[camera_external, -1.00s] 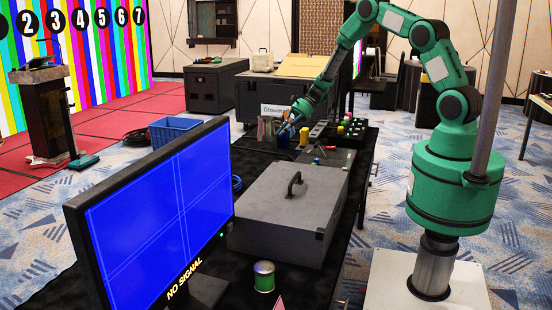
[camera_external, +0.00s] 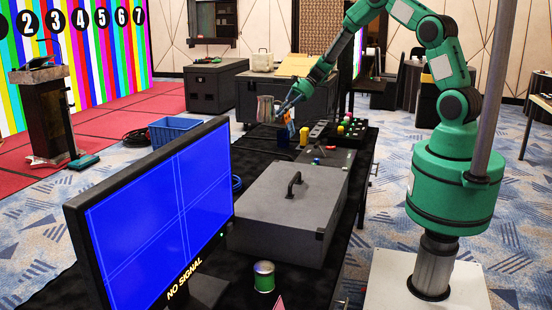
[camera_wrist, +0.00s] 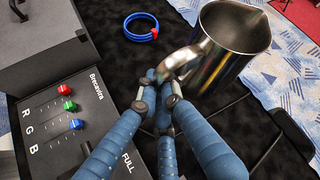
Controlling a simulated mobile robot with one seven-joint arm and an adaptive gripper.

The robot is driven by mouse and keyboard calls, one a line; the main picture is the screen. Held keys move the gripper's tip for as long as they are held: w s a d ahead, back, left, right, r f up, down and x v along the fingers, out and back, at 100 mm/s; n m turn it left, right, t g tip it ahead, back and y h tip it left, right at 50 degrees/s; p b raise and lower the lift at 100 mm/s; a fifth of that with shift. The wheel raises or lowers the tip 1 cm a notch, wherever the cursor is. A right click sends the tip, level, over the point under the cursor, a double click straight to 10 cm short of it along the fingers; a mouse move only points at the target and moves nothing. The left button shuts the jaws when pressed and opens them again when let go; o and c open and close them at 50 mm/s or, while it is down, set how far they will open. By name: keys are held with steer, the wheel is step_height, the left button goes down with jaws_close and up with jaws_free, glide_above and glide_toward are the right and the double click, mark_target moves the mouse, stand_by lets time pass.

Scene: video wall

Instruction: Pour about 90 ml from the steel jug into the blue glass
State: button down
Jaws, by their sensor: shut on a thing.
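The steel jug (camera_external: 265,109) is a shiny metal vessel with a loop handle. It is held up over the far end of the black table, looking roughly upright. In the wrist view the jug (camera_wrist: 232,40) shows its open mouth; I cannot make out the liquid level. My gripper (camera_external: 286,110) is shut on the jug's handle, and its fingers (camera_wrist: 163,85) meet at the handle in the wrist view.
A fader box (camera_wrist: 70,120) with red, green and blue knobs is near the gripper. A blue coil (camera_wrist: 140,30) lies on the black cloth. A grey case (camera_external: 290,210) and a monitor (camera_external: 155,220) stand nearer. Small coloured items (camera_external: 350,128) are right of the glass.

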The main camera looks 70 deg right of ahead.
mark_target(273, 113)
steer(key=shift+r, duration=0.7)
steer(key=shift+w+a+f+m+t+h+b, duration=0.25)
steer(key=shift+w+f+m+t, duration=0.15)
steer(key=shift+w, duration=0.3)
steer(key=shift+w+a+f+m+t+h+b, duration=0.1)
steer(key=shift+w+f+m+t+h+b, duration=0.15)
steer(key=shift+w+m, duration=0.3)
steer(key=shift+w+a+f+m+t+h+b, duration=0.25)
steer(key=shift+w+m+t+h, duration=0.1)
steer(key=shift+w, duration=0.45)
steer(key=shift+w+a+f+m+t+h+b, duration=0.15)
steer(key=shift+w+m+t+h+b, duration=0.15)
steer(key=shift+w+m, duration=0.2)
steer(key=shift+w+f+m+t+h+b, duration=0.15)
steer(key=shift+w+m+t+h, duration=0.1)
steer(key=shift+w+m, duration=0.2)
steer(key=shift+w+a+f+m+t+h+b, duration=0.15)
steer(key=shift+w+m+t+h+b, duration=0.3)
steer(key=shift+w+m+h, duration=0.5)
steer(key=shift+w+m+t+h+b, duration=0.3)
steer(key=shift+w+m+h+b, duration=0.3)
steer(key=shift+m+h, duration=0.45)
steer(key=shift+w+m+h, duration=0.2)
steer(key=shift+m+h, duration=0.1)
steer(key=shift+m, duration=0.25)
steer(key=shift+w+r+m+h+b, duration=0.1)
steer(key=shift+r+m+h+b, duration=0.1)
steer(key=shift+m+h+b, duration=0.3)
steer(key=shift+r+m+h, duration=0.1)
steer(key=shift+m+h, duration=0.6)
